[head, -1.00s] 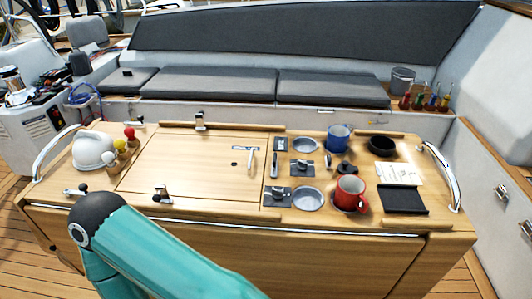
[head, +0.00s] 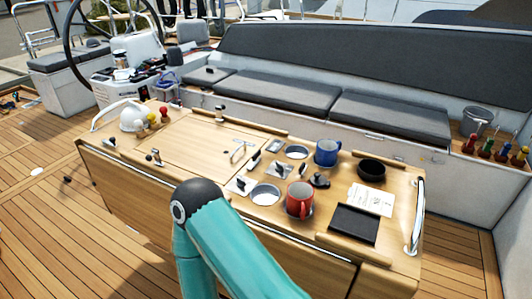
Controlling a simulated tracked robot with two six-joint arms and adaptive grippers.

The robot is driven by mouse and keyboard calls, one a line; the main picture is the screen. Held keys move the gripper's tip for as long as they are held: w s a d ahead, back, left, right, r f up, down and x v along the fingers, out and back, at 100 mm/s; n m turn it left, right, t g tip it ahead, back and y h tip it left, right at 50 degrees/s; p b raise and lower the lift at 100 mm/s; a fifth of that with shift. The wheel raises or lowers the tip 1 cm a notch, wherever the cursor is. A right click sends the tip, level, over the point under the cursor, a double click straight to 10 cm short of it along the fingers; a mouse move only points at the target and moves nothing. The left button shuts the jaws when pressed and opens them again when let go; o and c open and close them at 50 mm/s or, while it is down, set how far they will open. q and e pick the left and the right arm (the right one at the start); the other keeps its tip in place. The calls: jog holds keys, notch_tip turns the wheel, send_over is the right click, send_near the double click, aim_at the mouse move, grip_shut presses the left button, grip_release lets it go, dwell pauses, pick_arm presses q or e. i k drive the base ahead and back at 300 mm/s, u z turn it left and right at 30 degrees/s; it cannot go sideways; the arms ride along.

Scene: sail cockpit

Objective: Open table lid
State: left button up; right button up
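The wooden table (head: 320,246) stands in the middle of the head view. Its lid (head: 190,148) is the flat panel on the left half of the top, lying closed and flush. A pale handle (head: 240,150) sits at the lid's right side. A dark-knobbed latch (head: 155,157) is at its front edge and another latch (head: 220,113) at its back edge. One of my teal arm links rises in front of the table and hides part of its front. Neither gripper is in view.
A red mug (head: 300,199), a blue mug (head: 326,152), a black bowl (head: 371,169), a paper (head: 371,199) and a black tray (head: 354,223) occupy the table's right half. A white helmet (head: 131,119) is at its left end. Bench seats (head: 290,95) run behind.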

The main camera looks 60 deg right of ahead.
aim_at(215, 153)
jog(key=z, duration=0.2)
jog(key=k, duration=0.2)
jog(key=z, duration=0.3)
jog(key=i, duration=0.4)
jog(key=z, duration=0.25)
